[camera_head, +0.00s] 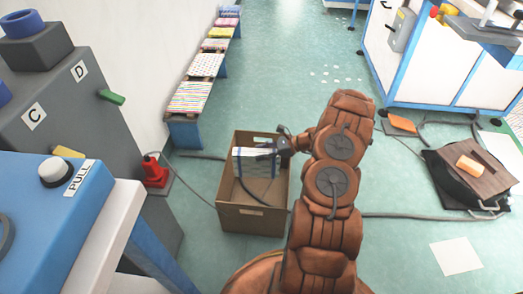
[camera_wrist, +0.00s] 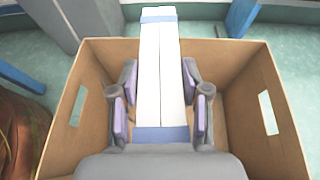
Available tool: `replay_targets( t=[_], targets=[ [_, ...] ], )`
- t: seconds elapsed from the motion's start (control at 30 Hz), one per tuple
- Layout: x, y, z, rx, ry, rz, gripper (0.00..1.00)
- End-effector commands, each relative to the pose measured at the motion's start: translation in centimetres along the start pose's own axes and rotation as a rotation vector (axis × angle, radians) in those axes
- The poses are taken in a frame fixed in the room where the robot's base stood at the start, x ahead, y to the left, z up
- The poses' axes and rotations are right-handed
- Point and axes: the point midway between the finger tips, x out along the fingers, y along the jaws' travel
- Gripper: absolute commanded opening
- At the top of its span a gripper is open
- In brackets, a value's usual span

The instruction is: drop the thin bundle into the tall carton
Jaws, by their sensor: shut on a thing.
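The tall carton (camera_head: 252,219) is an open brown cardboard box on the floor, left of my arm in the head view. In the wrist view its walls (camera_wrist: 255,109) with cut-out hand holes surround my gripper. My gripper (camera_head: 268,150) is over the carton's opening. In the wrist view my gripper (camera_wrist: 160,105) is shut on the thin bundle (camera_wrist: 160,65), a white, narrow stack with blue bands at both ends. The bundle also shows in the head view (camera_head: 252,161), above or partly inside the carton; its exact depth is hard to tell.
A grey cable (camera_head: 390,215) runs along the floor by the carton. A dark case (camera_head: 470,175) lies at the right. A row of patterned stacks (camera_head: 188,97) lines the wall.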

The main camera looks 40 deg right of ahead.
Motion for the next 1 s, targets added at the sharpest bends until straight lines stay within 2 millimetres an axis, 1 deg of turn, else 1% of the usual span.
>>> replay_targets(
  t=[0.03, 0.2, 0.5, 0.53, 0.8, 1.0],
  targets=[
    [0.26, -0.02, -0.57, -0.001, -0.001, 0.0, 0.0],
    [0.65, -0.04, -1.35, -0.002, -0.002, 0.0, 0.0],
    [0.69, -0.04, -1.46, -0.002, -0.002, 0.0, 0.0],
    [0.69, -0.04, -1.46, -0.002, -0.002, 0.0, 0.47],
    [0.71, -0.01, -1.52, -0.001, -0.001, 0.0, 0.75],
    [0.72, 0.01, -1.55, -0.001, -0.001, 0.001, 0.76]
  ],
)
